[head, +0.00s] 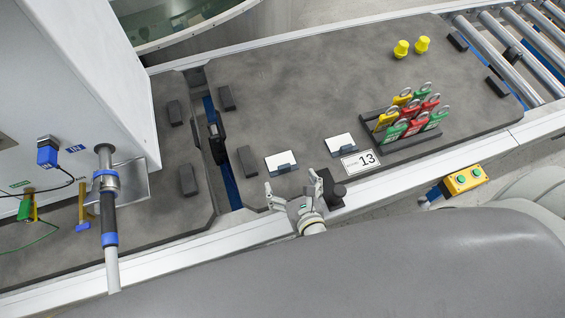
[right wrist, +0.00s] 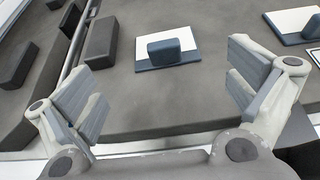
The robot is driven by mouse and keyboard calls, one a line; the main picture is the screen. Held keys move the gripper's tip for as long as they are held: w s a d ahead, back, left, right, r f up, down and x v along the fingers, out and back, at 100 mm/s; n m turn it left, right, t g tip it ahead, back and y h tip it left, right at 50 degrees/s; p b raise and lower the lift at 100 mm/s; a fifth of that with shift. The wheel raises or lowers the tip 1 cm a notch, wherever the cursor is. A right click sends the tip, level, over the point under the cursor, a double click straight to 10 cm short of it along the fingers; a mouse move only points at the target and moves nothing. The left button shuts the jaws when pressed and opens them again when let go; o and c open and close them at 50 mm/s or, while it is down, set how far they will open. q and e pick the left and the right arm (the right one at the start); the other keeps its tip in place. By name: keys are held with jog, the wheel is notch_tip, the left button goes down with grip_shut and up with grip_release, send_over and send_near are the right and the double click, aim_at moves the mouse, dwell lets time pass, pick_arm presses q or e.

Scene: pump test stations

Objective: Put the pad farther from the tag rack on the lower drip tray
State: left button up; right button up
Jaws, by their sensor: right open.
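Two white pads, each with a blue-grey block handle, lie flat on the dark grey bench. The left pad (head: 273,163) is farther from the tag rack (head: 398,143); it also shows in the right wrist view (right wrist: 187,36). The other pad (head: 338,143) is nearer the rack, at the upper right in the right wrist view (right wrist: 281,20). My right gripper (head: 292,184) is open and empty, just short of the left pad, its fingers spread wide. It also shows in the right wrist view (right wrist: 163,94). My left gripper is not in view. I cannot identify the lower drip tray.
The rack holds several red, green and yellow tags beside a "13" label (head: 360,160). Two yellow parts (head: 401,49) stand at the back. Dark blocks (head: 247,160) flank a blue-lined gap. A banded pipe (head: 109,215) stands left. A black knobbed block (head: 331,188) is right of my gripper.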

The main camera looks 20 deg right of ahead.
aim_at(285, 168)
jog(key=x, duration=0.5)
jog(key=shift+w+d+r+p, duration=0.1)
jog(key=shift+d+p, duration=0.15)
jog(key=shift+p, duration=0.05)
jog(key=shift+w+f, duration=0.3)
jog(key=shift+w, duration=0.3)
jog(key=c, duration=1)
jog(key=shift+c, duration=0.2)
jog(key=shift+r, duration=0.15)
